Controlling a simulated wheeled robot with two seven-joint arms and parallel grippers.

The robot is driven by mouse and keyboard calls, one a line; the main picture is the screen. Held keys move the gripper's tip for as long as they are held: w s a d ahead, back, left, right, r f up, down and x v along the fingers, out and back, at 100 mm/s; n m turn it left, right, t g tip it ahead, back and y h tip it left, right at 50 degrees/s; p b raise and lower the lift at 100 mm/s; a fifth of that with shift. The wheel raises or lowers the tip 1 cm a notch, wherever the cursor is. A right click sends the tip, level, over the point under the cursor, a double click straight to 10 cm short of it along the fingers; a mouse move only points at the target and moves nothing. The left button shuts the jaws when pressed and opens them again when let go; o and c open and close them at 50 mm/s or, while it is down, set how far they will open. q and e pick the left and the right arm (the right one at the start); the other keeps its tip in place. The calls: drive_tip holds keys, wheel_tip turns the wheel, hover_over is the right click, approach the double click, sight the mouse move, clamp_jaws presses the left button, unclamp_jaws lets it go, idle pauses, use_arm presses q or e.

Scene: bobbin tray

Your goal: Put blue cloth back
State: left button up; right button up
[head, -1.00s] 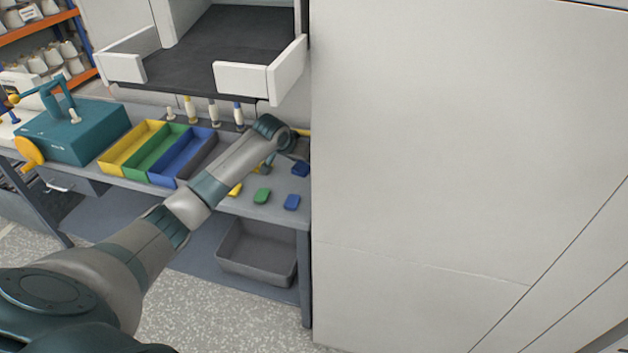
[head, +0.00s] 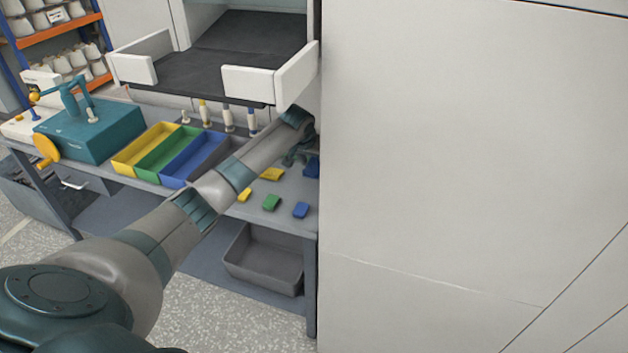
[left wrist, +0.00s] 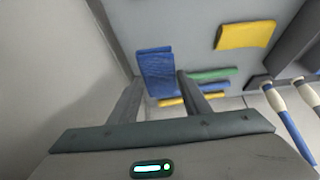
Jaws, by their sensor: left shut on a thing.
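A blue cloth (head: 313,168) is at the right end of the bench, partly cut off by the big pale panel. My left gripper (head: 300,156) is beside it, and the arm hides part of the bench. In the left wrist view the blue cloth (left wrist: 157,72) sits between the fingertips of the left gripper (left wrist: 160,88), which is shut on it. A second blue cloth (head: 301,210) lies near the bench's front edge. A tray with yellow, green, blue and grey compartments stands left of the arm; its blue compartment (head: 188,160) looks empty. My right gripper is out of view.
A green cloth (head: 271,202) and yellow cloths (head: 271,174) lie on the bench. Upright bobbins (head: 228,118) stand behind the tray. A teal machine (head: 90,130) is at left. A white-walled shelf (head: 255,80) overhangs the bench. The pale panel (head: 460,150) closes off the right.

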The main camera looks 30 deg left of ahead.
sight(312, 168)
use_arm(q)
drive_tip(key=shift+f+p, duration=0.3)
drive_tip(key=shift+f, duration=1.55)
drive_tip(key=shift+f, duration=0.15)
drive_tip(key=shift+f+p, duration=0.45)
drive_tip(key=shift+f, duration=1.3)
drive_tip(key=o, duration=0.9)
drive_tip(key=shift+o, duration=0.2)
drive_tip(key=shift+r, duration=0.1)
drive_tip(key=shift+b+v, duration=0.75)
drive_tip(key=shift+v, duration=5.2)
